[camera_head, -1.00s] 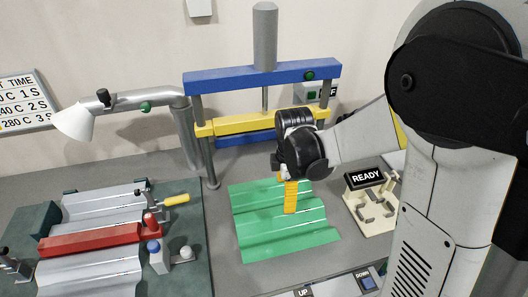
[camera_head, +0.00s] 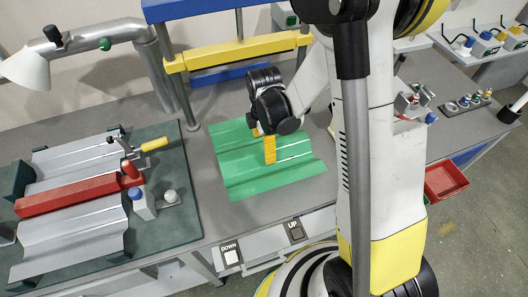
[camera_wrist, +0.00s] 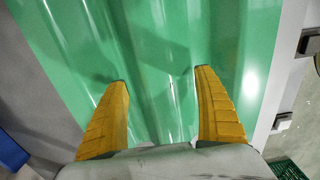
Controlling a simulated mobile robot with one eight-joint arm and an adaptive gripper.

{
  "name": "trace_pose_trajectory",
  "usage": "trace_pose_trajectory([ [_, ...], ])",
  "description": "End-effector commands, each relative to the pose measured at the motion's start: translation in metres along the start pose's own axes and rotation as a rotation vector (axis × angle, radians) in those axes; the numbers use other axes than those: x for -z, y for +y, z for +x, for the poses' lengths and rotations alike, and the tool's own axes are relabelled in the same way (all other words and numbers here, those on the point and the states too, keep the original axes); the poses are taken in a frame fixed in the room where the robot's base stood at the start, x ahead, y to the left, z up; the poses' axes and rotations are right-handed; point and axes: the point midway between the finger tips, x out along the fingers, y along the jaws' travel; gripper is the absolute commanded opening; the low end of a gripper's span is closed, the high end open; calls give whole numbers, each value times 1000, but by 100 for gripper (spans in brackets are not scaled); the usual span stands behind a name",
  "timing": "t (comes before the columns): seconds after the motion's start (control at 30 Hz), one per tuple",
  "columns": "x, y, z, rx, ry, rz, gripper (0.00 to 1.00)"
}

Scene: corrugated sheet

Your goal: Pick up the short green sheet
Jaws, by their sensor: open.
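The short green sheet (camera_head: 245,178) is corrugated and lies flat on the grey bench, in front of the blue and yellow press. In the wrist view the green sheet (camera_wrist: 155,40) fills most of the picture, with its ridges running away from me. My gripper (camera_head: 264,147) is over the middle of the sheet, pointing down. In the wrist view my gripper (camera_wrist: 161,75) has two yellow fingers spread wide and nothing between them but the sheet's surface below. I cannot tell whether the fingertips touch the sheet.
At left, a grey corrugated sheet (camera_head: 70,233) lies under a red bar (camera_head: 75,192) on a dark green board. The press (camera_head: 235,50) stands behind the green sheet. UP and DOWN buttons (camera_head: 262,244) are at the bench front. A red bin (camera_head: 445,181) is at right.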

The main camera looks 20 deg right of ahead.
Motion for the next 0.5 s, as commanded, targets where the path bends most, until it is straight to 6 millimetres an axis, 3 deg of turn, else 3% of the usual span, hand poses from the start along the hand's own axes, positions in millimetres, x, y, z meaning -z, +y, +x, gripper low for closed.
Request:
trace_pose_trajectory([
  [0.23, 0, 0, 5, 0, 0, 1, 80],
  [0.27, 0, 0, 5, 0, 0, 1, 75],
  [0.4, 0, 0, 5, 0, 0, 1, 32],
  [0.5, 0, 0, 5, 0, 0, 1, 7],
])
